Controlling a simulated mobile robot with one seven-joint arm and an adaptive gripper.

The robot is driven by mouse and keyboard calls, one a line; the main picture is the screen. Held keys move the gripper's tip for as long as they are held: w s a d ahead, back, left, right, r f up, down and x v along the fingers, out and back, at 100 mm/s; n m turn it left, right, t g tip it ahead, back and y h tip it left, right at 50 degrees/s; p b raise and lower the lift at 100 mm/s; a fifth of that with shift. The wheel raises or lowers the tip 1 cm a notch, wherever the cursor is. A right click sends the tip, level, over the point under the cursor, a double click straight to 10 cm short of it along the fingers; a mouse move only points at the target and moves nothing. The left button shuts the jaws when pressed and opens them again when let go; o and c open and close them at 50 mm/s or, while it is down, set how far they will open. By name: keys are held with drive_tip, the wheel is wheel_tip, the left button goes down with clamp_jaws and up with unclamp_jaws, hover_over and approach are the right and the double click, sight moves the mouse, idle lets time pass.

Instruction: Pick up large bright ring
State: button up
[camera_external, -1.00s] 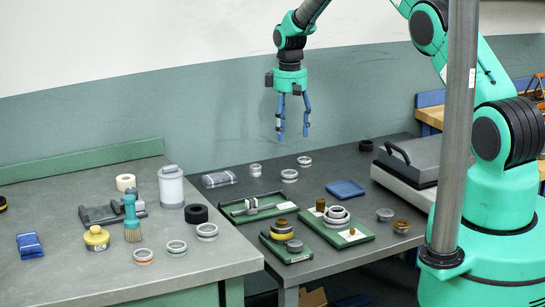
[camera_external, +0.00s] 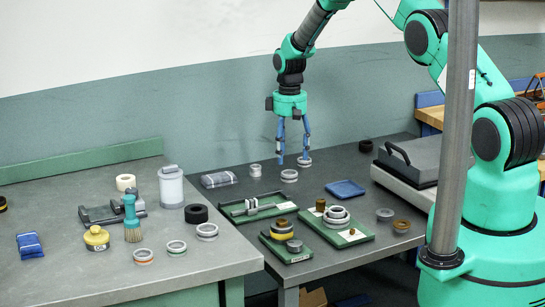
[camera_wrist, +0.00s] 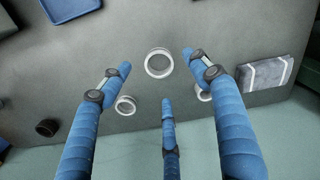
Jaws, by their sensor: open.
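Three light metallic rings lie flat on the dark table under my gripper (camera_external: 293,160). The nearest of them, a bright ring (camera_external: 289,175), looks the widest and shows largest in the wrist view (camera_wrist: 147,67). A second ring (camera_external: 255,170) is to the left, and a third ring (camera_external: 304,165) is behind to the right, partly hidden by a finger. My gripper points down, open and empty, its blue fingers spread above the rings. In the wrist view the largest ring lies between and slightly beyond two fingertips, with the third finger opposite.
A grey wrapped bundle (camera_external: 219,179) lies left of the rings. A blue tray (camera_external: 345,189) lies to the right and a black ring (camera_external: 366,146) behind. Green trays (camera_external: 273,211) with parts stand in front. A lidded grey box (camera_external: 407,160) stands at the right.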

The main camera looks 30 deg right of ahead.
sight(289, 170)
drive_tip(key=shift+f, duration=0.7)
drive_tip(key=shift+f, duration=0.1)
drive_tip(key=shift+w+d+f, duration=0.15)
drive_tip(key=shift+f, duration=2.3)
drive_tip(key=shift+c, duration=0.5)
drive_tip(key=c, duration=1.2)
